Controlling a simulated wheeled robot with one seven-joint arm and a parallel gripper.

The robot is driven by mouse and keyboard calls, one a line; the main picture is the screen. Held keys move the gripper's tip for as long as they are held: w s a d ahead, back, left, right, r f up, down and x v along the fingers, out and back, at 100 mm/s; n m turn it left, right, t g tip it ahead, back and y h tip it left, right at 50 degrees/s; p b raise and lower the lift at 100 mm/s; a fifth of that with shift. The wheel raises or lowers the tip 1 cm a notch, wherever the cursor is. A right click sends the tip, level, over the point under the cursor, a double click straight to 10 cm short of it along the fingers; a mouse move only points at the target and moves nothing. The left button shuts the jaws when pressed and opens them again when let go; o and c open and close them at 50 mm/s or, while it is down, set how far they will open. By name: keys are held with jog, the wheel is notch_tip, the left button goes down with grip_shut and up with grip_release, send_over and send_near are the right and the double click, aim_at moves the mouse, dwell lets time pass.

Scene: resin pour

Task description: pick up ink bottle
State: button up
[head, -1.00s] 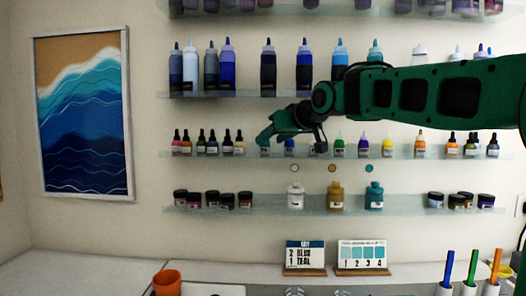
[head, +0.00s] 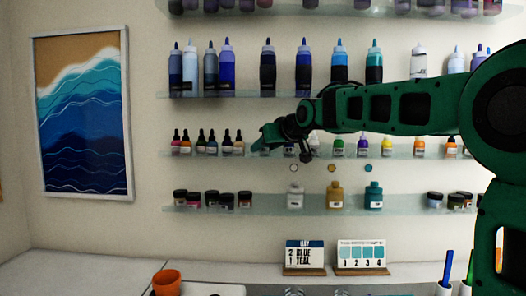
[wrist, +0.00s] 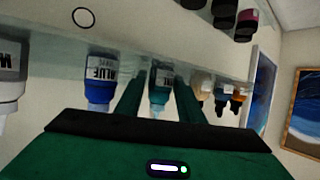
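Small ink bottles stand in a row on the third glass shelf (head: 400,154). In the wrist view, which is upside down, a teal ink bottle (wrist: 161,87) lies between the two fingers of my gripper (wrist: 158,95). The gripper is open, with a finger on each side of the bottle and apparent gaps. A blue ink bottle (wrist: 101,80) labelled BLUE is just beside the left finger. In the head view my gripper (head: 262,140) is at the shelf and hides most of the bottle at its tips.
Dropper bottles (head: 211,143) stand left of my gripper; they show in the wrist view too (wrist: 222,98). A white-labelled bottle (wrist: 10,72) is past the blue one. Larger bottles (head: 303,68) stand above, jars (head: 212,200) below. A card reading 2 BLUE 1 TEAL (head: 304,254) stands on the counter.

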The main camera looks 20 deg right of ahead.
jog(key=c, duration=0.7)
jog(key=shift+o, duration=0.2)
jog(key=shift+s+r, duration=0.2)
jog(key=shift+r, duration=0.55)
notch_tip(320, 180, up, 5)
jog(key=shift+r, duration=0.1)
jog(key=shift+s+a+r, duration=0.1)
jog(key=shift+r, duration=0.15)
jog(key=s+a, duration=0.3)
jog(key=s, duration=0.6)
jog(key=s+a, duration=0.3)
jog(key=s, duration=0.6)
jog(key=shift+s, duration=0.25)
jog(key=shift+f, duration=0.1)
